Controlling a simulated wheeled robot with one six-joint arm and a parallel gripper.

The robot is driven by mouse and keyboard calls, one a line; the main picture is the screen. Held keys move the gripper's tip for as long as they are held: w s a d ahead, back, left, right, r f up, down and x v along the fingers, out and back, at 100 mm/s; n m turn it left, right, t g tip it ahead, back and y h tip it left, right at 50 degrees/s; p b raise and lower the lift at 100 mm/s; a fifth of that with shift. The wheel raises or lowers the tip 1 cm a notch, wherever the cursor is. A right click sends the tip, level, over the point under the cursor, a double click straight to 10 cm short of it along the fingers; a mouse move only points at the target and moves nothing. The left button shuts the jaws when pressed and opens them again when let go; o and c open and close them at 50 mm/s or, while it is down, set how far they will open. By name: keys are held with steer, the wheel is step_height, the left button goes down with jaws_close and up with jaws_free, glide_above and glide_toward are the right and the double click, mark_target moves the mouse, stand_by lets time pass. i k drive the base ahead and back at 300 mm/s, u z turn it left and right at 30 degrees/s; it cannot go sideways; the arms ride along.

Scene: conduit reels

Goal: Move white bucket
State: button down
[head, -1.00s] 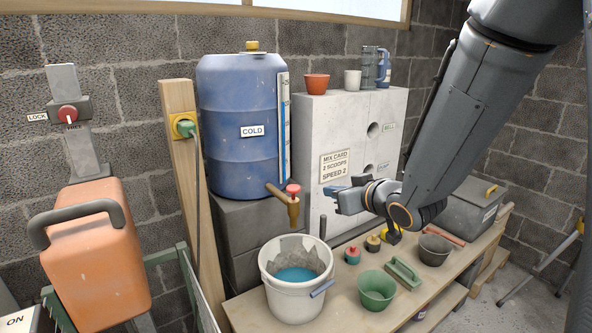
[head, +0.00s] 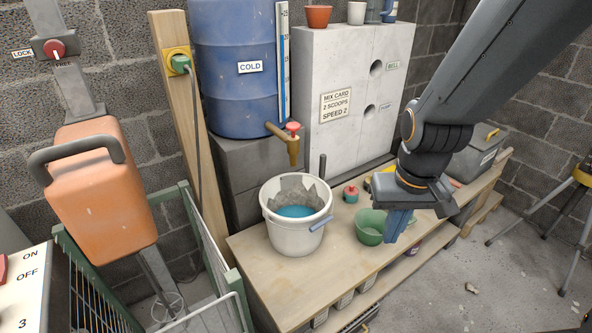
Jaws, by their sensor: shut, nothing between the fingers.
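The white bucket (head: 290,238) stands upright on the wooden bench, left of the middle of the head view. Blue liquid shows inside it, with grey residue on its inner wall. Its handle has a blue grip (head: 321,224) that hangs at the right side of the rim. My gripper (head: 397,226) points down to the right of the bucket, apart from it. Its fingers are together and empty, and they cover part of the green bowl.
A tap (head: 291,146) on the blue barrel (head: 238,70) sticks out above the bucket's rear. The green bowl (head: 370,226) and a small red-topped pot (head: 351,194) stand right of the bucket. The bench top (head: 262,275) is clear in front. An orange mixer (head: 100,195) hangs at left.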

mark_target(290, 200)
steer(key=u, duration=0.1)
steer(key=k, duration=0.35)
steer(key=u, duration=0.6)
steer(key=k, duration=1)
steer(key=u, duration=0.05)
steer(key=i, duration=0.4)
steer(key=z, duration=0.75)
steer(key=i, duration=1.3)
steer(key=u, duration=0.4)
